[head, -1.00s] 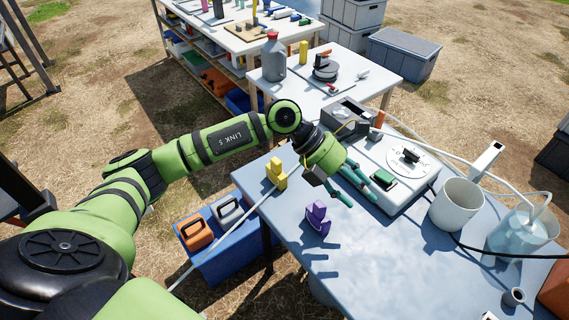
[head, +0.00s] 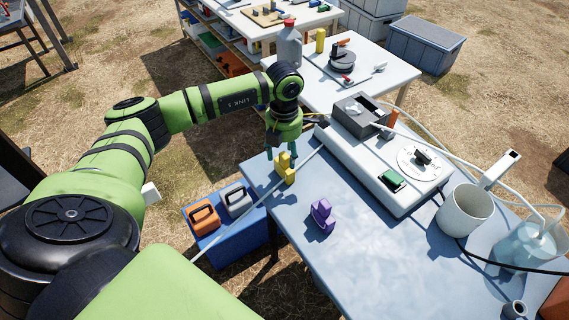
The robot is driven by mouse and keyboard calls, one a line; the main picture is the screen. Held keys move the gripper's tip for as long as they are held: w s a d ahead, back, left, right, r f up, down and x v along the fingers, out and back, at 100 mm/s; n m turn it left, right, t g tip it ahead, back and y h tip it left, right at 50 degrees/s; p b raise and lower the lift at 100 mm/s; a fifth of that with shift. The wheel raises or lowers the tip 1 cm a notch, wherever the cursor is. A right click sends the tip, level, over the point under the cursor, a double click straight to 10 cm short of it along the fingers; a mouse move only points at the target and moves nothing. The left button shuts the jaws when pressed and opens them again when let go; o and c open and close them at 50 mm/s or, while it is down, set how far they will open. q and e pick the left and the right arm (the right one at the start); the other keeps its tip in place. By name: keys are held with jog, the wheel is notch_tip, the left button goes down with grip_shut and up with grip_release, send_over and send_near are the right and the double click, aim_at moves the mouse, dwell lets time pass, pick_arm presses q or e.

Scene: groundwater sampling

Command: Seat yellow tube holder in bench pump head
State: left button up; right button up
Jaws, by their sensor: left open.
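The yellow tube holder (head: 287,170) stands on the blue-grey bench near its left edge. A pale tube runs past it. My left gripper (head: 281,156) points down just above and behind the holder, with its teal fingers open; I cannot tell whether they touch it. The bench pump (head: 372,165) is a white box to the right, with a grey pump head (head: 357,115) at its far end, a round dial and a green switch. My right gripper is not in view.
A purple holder (head: 322,214) stands on the bench in front of the pump. A white beaker (head: 464,210) and a clear bottle (head: 519,246) with tubing are at the right. Blue crate (head: 229,245) with orange and grey cases sits below the bench's left edge.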

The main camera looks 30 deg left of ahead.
pick_arm(q)
jog(key=shift+f, duration=0.2)
jog(key=shift+c, duration=0.4)
grip_shut()
jog(key=shift+r, duration=0.15)
